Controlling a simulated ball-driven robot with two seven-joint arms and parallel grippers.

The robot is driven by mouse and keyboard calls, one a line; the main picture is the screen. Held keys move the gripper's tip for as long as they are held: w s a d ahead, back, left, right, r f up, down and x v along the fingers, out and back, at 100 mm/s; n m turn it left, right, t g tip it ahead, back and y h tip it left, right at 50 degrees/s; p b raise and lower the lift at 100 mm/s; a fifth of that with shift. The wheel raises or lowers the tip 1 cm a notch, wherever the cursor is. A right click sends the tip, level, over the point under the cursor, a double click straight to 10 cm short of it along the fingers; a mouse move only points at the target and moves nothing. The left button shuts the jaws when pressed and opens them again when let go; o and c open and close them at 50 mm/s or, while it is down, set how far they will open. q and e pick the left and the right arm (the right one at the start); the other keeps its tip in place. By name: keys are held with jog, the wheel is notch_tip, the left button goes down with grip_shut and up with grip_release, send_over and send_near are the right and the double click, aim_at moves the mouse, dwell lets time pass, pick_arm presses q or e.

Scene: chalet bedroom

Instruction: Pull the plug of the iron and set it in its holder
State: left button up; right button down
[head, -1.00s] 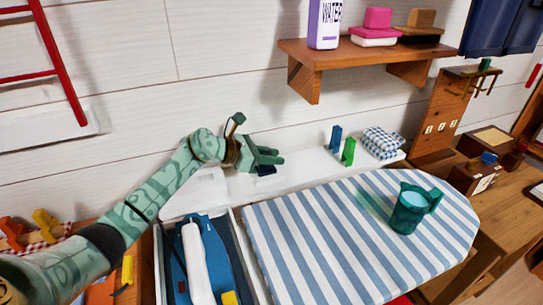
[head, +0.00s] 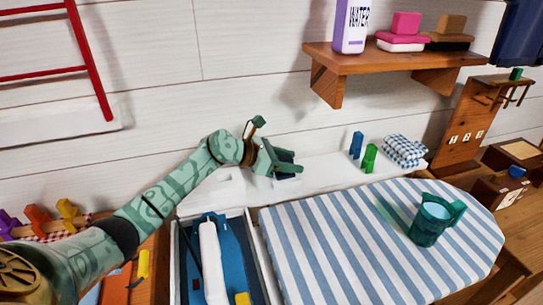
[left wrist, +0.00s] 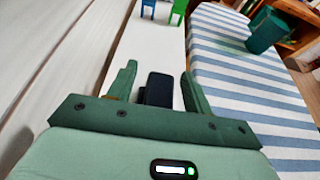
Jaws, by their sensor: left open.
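My left gripper (head: 284,162) is open over the white ledge behind the ironing board. In the left wrist view its two fingers (left wrist: 158,84) stand on either side of a small dark block (left wrist: 158,90), which may be the plug; a gap shows on its right. In the head view the dark block (head: 288,175) is partly covered by the fingers. I cannot make out a plug holder for certain. My right gripper is out of view.
A green mug (head: 428,228) stands on the striped ironing board (head: 335,245). Blue (head: 356,145) and green (head: 369,158) clips and a folded checked cloth (head: 404,150) are on the ledge to the right. A wooden shelf (head: 390,60) overhangs the ledge. The board's middle is clear.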

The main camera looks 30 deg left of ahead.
pick_arm(q)
jog(key=p+v, duration=0.2)
jog(key=v, duration=1.3)
jog(key=shift+s+a+r+p, duration=0.1)
jog(key=shift+s+a+p, duration=0.15)
jog(key=shift+p, duration=0.15)
